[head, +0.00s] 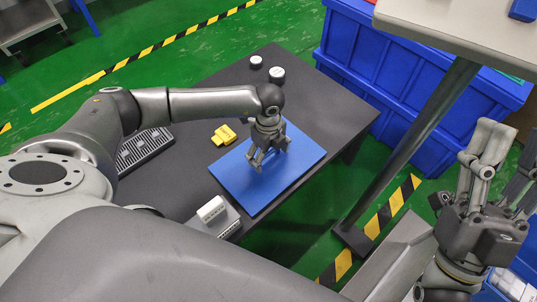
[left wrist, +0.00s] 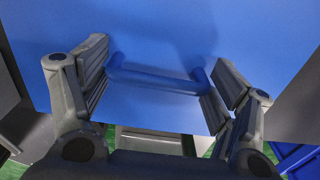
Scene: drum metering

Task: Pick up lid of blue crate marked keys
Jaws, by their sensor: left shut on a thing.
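The lid (head: 230,178) is a flat blue panel over the dark table in the head view. It also fills much of the left wrist view (left wrist: 150,30), where a blue bar handle (left wrist: 160,80) stands on it. My left gripper (head: 268,160) is at the lid's middle, pointing down. In the left wrist view its fingers (left wrist: 158,75) are at the two ends of the handle, shut on it. I see no keys marking, and whatever is under the lid is hidden. My right gripper (head: 510,150) is at the right edge, empty, fingers up and apart.
The dark table (head: 330,105) holds a yellow object (head: 223,135), two small round pieces (head: 277,74), a grey ribbed tray (head: 145,148) and a white-grey block (head: 213,212). A large blue bin (head: 380,75) and a pale tabletop (head: 460,25) on a slanting leg stand at the right.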

